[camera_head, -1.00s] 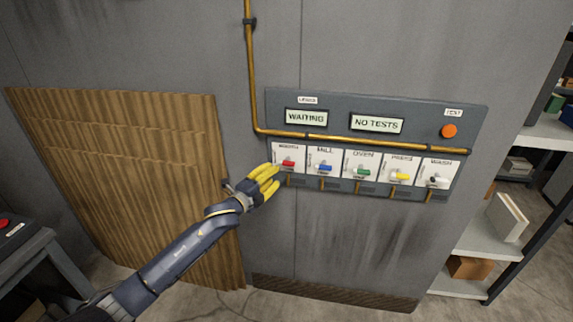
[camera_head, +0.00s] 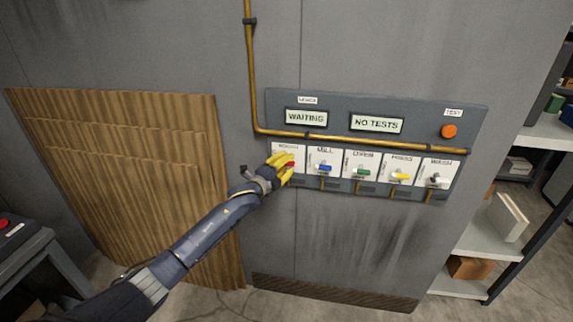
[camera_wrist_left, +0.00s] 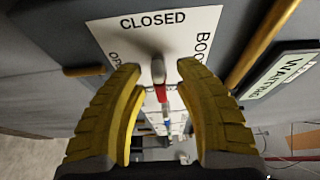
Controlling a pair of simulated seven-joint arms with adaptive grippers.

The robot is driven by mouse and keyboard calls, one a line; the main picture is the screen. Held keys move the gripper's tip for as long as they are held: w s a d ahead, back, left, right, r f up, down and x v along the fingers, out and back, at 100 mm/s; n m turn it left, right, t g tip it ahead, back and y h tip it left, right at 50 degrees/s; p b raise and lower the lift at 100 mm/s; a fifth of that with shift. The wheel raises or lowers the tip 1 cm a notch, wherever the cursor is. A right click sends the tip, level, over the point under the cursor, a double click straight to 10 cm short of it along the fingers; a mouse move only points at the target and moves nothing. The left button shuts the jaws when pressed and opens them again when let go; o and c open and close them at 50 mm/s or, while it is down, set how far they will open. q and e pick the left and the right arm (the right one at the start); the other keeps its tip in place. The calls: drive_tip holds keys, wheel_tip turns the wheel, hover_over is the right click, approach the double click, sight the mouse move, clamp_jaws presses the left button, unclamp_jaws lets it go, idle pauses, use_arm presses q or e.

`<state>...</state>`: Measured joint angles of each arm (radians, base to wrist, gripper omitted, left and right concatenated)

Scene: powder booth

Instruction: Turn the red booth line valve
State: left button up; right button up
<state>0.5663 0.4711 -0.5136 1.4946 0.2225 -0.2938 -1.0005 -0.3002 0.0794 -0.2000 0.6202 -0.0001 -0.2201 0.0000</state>
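The red valve is on the BOOTH plate, at the left end of a row of valves on the grey wall panel. In the head view only a little of its red handle (camera_head: 290,165) shows behind my yellow fingers. My left gripper (camera_head: 288,161) is at this valve. In the left wrist view the red handle (camera_wrist_left: 161,93) and its grey stem lie between the fingertips of my left gripper (camera_wrist_left: 160,72). The fingers are apart, with a gap on each side of the handle. The plate (camera_wrist_left: 150,32) behind reads CLOSED and part of another word. My right gripper is not in view.
Blue (camera_head: 324,168), green (camera_head: 363,172), yellow (camera_head: 401,176) and white (camera_head: 436,181) valves stand to the right. A brass pipe (camera_head: 350,141) runs above them. Displays read WAITING (camera_head: 306,118) and NO TESTS (camera_head: 377,123). An orange button (camera_head: 448,131) is at upper right.

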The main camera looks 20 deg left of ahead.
use_arm(q)
clamp_jaws()
idle(0.4)
drive_tip(key=n+t, duration=0.2)
drive_tip(key=n, duration=0.2)
drive_tip(key=shift+n, duration=0.4)
drive_tip(key=n, duration=0.2)
drive_tip(key=n+t+y, duration=0.1)
drive_tip(key=n, duration=0.2)
drive_tip(key=shift+t, duration=0.3)
drive_tip(key=n+y, duration=0.1)
drive_tip(key=n, duration=0.2)
drive_tip(key=n+t+y, duration=0.1)
drive_tip(key=n+y, duration=0.1)
drive_tip(key=n, duration=0.1)
drive_tip(key=shift+n+t+y, duration=0.15)
drive_tip(key=shift+n+y, duration=0.65)
drive_tip(key=shift+n, duration=0.75)
drive_tip(key=shift+n+t+y, duration=0.15)
drive_tip(key=shift+n+y, duration=0.65)
drive_tip(key=shift+n, duration=1.15)
